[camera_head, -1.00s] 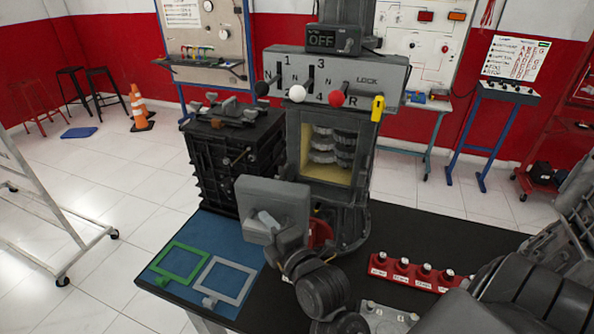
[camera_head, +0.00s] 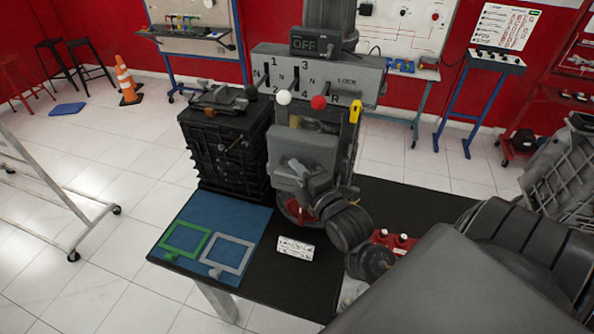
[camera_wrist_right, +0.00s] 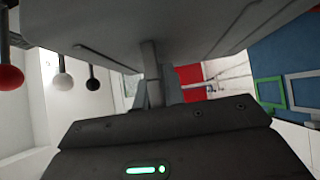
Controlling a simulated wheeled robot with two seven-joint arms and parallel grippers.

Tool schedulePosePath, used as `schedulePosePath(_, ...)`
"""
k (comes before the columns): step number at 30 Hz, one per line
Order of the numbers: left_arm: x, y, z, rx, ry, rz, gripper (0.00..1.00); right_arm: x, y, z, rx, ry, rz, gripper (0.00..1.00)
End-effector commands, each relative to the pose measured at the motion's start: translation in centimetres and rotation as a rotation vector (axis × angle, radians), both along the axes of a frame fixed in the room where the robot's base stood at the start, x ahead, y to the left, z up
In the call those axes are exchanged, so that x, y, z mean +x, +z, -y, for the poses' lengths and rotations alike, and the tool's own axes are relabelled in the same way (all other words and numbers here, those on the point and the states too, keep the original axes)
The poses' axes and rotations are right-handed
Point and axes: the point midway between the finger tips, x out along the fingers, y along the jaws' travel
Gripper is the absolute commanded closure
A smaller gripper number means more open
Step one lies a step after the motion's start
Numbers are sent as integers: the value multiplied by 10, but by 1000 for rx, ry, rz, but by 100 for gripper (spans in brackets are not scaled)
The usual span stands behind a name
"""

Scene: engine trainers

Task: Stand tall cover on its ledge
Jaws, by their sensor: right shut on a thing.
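The tall cover (camera_head: 308,148) is a grey plate with a handle on its near face. My right gripper (camera_head: 299,172) is shut on that handle and holds the cover upright, slightly tilted. The cover stands in front of the window of the grey gearbox trainer (camera_head: 318,76) and hides most of it. The ledge is hidden behind the cover, so I cannot tell whether they touch. In the right wrist view the cover (camera_wrist_right: 150,30) fills the top, with its handle (camera_wrist_right: 152,75) running down to the gripper. My left gripper is not in view.
A blue mat (camera_head: 226,208) holds a green frame (camera_head: 186,238) and a grey frame (camera_head: 229,254). A white label plate (camera_head: 295,249) lies on the black table (camera_head: 290,285). A black ribbed block (camera_head: 225,150) stands left of the trainer. A red rack (camera_head: 392,240) is partly behind my arm.

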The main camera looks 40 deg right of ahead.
Motion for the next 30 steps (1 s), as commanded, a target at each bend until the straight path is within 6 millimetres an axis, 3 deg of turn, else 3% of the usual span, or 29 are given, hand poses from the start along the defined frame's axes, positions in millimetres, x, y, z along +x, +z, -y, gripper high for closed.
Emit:
schedulePosePath(18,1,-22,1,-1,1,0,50,32,2,47,-4,-2,8,100)
schedulePosePath(30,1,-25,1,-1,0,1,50,46,2,67,-2,-1,6,100)
